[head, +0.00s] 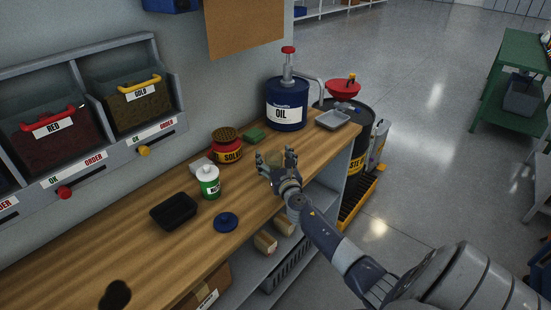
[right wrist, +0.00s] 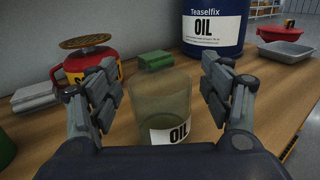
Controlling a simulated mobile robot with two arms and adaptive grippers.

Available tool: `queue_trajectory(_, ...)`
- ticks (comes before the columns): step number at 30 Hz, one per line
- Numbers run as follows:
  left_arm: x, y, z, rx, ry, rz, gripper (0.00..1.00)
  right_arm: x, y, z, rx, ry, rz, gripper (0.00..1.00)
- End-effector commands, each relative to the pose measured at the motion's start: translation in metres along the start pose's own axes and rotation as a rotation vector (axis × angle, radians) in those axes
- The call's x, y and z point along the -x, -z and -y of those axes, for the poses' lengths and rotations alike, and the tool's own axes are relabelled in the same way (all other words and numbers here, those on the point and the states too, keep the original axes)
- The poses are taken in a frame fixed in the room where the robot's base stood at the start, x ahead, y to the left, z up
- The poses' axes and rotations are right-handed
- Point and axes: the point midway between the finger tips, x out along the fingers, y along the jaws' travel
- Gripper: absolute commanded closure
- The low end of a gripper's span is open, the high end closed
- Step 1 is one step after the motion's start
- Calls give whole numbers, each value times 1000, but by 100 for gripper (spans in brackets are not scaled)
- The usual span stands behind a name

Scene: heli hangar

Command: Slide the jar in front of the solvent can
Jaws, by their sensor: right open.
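The jar (right wrist: 160,105) is clear greenish glass with an OIL label, upright on the wooden bench. In the head view it is mostly hidden by my right gripper (head: 276,160). In the right wrist view the open fingers of this gripper (right wrist: 160,85) stand on either side of the jar, with gaps visible. The solvent can (head: 228,149) is red with a yellow band and a brown perforated top. It stands left of the jar, nearer the wall, and also shows in the right wrist view (right wrist: 84,65).
A blue oil drum (head: 287,106) and a grey tray (head: 332,120) stand at the bench's far end. A green block (head: 254,135) lies behind the jar. A green-white can (head: 209,183), black tray (head: 173,211) and blue lid (head: 226,222) are left of my gripper.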

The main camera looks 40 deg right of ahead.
Motion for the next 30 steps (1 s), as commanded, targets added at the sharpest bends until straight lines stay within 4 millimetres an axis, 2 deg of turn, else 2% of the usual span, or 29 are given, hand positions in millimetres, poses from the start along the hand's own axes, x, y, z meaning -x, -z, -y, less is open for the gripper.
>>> queue_trajectory(5,0,0,0,0,0,1,100,13,1,0,0,-1,0,27)
queue_trajectory(21,0,0,0,0,1,0,100,104,1,0,0,0,-2,27)
queue_trajectory(25,0,1,0,0,1,0,100,115,1,0,1,0,-1,27)
queue_trajectory(30,0,1,0,0,1,0,100,120,0,0,0,0,0,27)
